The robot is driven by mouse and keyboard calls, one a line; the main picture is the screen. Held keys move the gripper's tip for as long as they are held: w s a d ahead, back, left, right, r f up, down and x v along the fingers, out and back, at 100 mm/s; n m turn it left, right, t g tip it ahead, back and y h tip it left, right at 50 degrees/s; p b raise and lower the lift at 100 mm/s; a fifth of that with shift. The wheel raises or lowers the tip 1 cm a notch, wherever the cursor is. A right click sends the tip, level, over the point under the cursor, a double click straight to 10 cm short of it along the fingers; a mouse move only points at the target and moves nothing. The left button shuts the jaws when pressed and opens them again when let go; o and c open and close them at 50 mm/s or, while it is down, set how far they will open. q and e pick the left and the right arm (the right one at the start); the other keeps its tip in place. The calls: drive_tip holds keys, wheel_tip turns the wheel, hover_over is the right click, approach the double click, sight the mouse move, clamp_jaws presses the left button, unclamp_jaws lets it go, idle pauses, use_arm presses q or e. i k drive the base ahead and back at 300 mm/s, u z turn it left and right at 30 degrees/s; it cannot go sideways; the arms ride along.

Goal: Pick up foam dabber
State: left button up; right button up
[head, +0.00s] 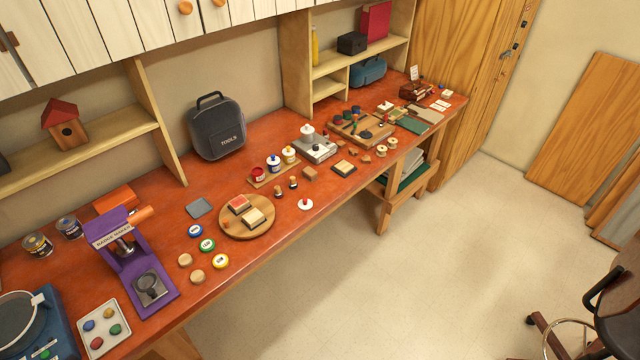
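No thing in the head view is clearly labelled as a foam dabber. A small piece with a red knob on a round white base (305,204) stands near the front edge of the red-brown worktop (330,205), and its shape could fit a dabber. Two small dark-and-wood knobbed pieces, one on the left (279,191) and one on the right (293,182), stand just behind it; they are too small to tell what they are. Neither of my grippers shows in this view.
A round wooden board (232,229) with two stamp pads lies left of these pieces. Paint bottles on a wooden strip (262,184) stand behind. A purple badge maker (122,250) stands at the left. Open floor (400,270) lies in front; a chair (615,300) is at the right.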

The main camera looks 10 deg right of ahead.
sight(279, 194)
drive_tip(key=z, duration=0.2)
drive_tip(key=i, duration=1.05)
drive_tip(key=u, duration=0.6)
